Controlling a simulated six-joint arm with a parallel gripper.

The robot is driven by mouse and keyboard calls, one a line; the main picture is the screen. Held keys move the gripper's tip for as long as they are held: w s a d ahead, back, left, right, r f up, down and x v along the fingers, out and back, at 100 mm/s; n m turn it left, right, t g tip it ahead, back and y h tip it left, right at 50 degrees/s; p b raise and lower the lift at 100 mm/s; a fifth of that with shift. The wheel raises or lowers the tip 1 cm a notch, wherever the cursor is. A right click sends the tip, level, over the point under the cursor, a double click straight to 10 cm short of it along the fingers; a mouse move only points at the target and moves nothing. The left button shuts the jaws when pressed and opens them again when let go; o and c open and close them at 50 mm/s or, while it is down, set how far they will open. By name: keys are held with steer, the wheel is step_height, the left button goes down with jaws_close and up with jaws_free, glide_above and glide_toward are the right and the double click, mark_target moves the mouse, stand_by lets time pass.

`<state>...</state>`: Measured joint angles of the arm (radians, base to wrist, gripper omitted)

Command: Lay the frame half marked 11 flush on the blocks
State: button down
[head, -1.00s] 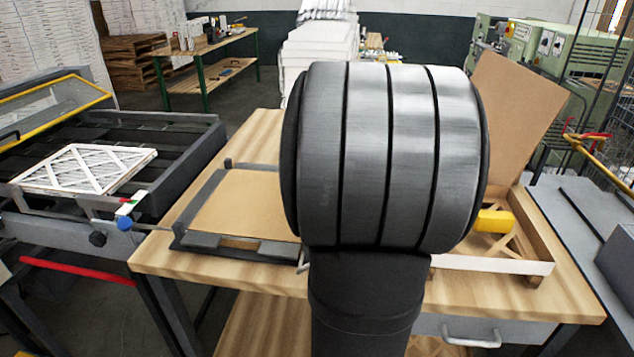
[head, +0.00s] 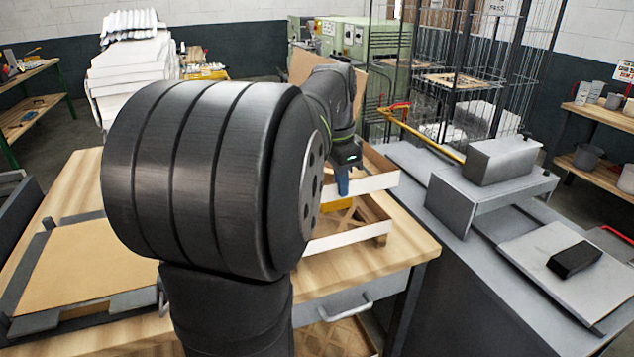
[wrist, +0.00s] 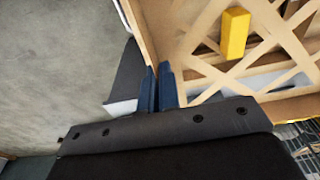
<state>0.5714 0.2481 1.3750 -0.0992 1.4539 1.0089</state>
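Lattice frame pieces with brown walls and white edges stand on the right of the wooden bench. A near white-edged wall (head: 350,240) and a farther one (head: 365,188) show; no number is readable. My gripper (head: 342,183) is at the farther wall. In the wrist view its blue fingers (wrist: 157,88) are close together at the end of a brown wall (wrist: 142,30); whether they press on it is unclear. A yellow block (head: 335,204) lies by the lattice (wrist: 240,75). At left, a brown panel (head: 85,262) lies among grey blocks (head: 35,322).
My arm hides the middle of the bench (head: 75,180). At right, a grey cabinet (head: 480,300) carries a raised grey stand (head: 490,190) and a plate with a black object (head: 574,259). A wire rack (head: 480,80) stands behind.

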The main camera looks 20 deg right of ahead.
steer(key=shift+d, duration=0.1)
stand_by(0.3)
steer(key=shift+f, duration=4.55)
steer(key=c, duration=1.6)
jaws_free()
steer(key=r, duration=0.5)
steer(key=a+r, duration=0.1)
steer(key=r, duration=0.5)
steer(key=a+r, duration=0.1)
steer(key=r, duration=0.5)
steer(key=shift+r, duration=0.2)
